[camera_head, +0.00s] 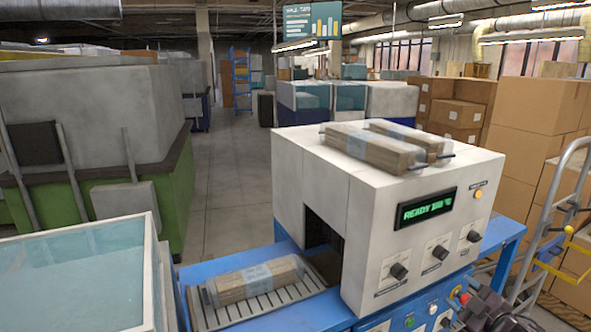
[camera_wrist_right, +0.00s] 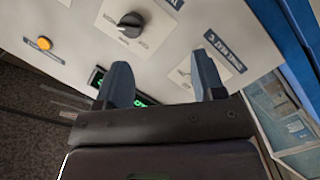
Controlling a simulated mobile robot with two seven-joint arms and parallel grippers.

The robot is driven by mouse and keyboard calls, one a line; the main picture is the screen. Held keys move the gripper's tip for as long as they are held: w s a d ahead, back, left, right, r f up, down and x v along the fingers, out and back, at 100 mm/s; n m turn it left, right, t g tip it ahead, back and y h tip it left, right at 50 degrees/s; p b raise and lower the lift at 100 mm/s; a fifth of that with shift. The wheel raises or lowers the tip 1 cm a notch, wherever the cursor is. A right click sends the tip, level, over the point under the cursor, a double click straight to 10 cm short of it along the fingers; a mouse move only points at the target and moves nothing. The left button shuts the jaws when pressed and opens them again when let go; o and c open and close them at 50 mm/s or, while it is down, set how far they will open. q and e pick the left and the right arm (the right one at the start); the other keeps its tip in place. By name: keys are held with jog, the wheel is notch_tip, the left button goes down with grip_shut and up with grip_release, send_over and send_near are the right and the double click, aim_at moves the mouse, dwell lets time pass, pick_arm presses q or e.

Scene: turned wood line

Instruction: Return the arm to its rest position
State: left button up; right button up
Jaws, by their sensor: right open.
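My right gripper (camera_head: 470,300) is at the lower right of the head view, in front of the machine's control side and partly cut off by the frame. In the right wrist view my right gripper (camera_wrist_right: 162,82) shows two blue-grey fingers spread apart with nothing between them. Past the fingers are the panel (camera_wrist_right: 85,25) with a black knob (camera_wrist_right: 131,24) and an orange button (camera_wrist_right: 44,43). The fingers appear apart from the knob. My left gripper is in neither view.
The white machine (camera_head: 330,175) shows "READY" on its display (camera_head: 427,207), with wrapped wood bundles (camera_head: 365,147) on top. Another wrapped bundle (camera_head: 255,281) lies on the roller infeed (camera_head: 205,312). A water tank (camera_head: 75,275) stands left; a hand truck (camera_head: 548,240) and cartons (camera_head: 540,105) stand right.

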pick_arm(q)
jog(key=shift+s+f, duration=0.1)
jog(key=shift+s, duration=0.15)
pick_arm(e)
jog(key=s+a+f+m+g+h, duration=0.1)
jog(key=s+a+f+m, duration=0.2)
jog(key=s, duration=0.6)
jog(key=s+a+f+m+g+h, duration=0.1)
jog(key=s+a+f+m+g, duration=0.1)
jog(key=s+a+f+m, duration=0.2)
jog(key=s+a+f+m+g+h, duration=0.1)
jog(key=s+a+f+m+g, duration=0.1)
jog(key=s+a+f, duration=0.6)
jog(key=s+f+m, duration=0.1)
jog(key=s+f, duration=0.1)
jog(key=s, duration=0.5)
jog(key=shift+f+m, duration=0.2)
jog(key=shift+m, duration=0.2)
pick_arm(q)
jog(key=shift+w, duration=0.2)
pick_arm(e)
jog(key=shift+a, duration=0.1)
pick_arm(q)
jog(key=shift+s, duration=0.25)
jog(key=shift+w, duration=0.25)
